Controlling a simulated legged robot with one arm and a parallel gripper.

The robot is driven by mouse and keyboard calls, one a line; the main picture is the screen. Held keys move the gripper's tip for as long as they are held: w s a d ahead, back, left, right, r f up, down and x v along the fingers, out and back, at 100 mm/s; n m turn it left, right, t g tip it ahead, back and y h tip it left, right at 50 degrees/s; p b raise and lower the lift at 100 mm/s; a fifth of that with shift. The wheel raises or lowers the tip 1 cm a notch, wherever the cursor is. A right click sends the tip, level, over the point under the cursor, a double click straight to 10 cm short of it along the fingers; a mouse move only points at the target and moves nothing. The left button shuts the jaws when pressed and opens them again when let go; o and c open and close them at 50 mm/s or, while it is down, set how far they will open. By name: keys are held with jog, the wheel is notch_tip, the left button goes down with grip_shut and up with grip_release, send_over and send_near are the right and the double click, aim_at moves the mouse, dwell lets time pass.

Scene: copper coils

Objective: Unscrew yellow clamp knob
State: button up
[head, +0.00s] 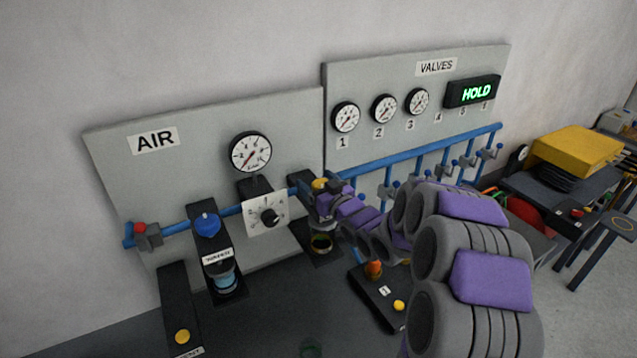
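The yellow clamp knob (320,184) sits on top of a dark block on the blue pipe, in the middle of the head view. My gripper (322,200) is at this block, right by the knob and partly in front of the block. Its fingers are small and dark here, so I cannot tell whether they touch the knob or are open or shut. My grey and purple arm reaches in from the lower right and hides part of the bench. A dark-bottomed cup (320,243) hangs below the block.
The AIR panel (110,165) and VALVES panel (450,60) stand against the wall. A blue regulator knob (206,224) and a dial plate (266,215) are left of the gripper. A black box with a yellow button (399,305) lies below. A yellow case (575,150) is at right.

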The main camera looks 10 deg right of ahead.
jog(key=shift+a, duration=0.15)
jog(key=c, duration=0.3)
jog(key=shift+d, duration=0.35)
jog(key=c, duration=0.3)
jog(key=shift+c, duration=1.4)
jog(key=shift+a, duration=0.1)
jog(key=shift+r+p, duration=0.15)
jog(key=shift+p, duration=0.25)
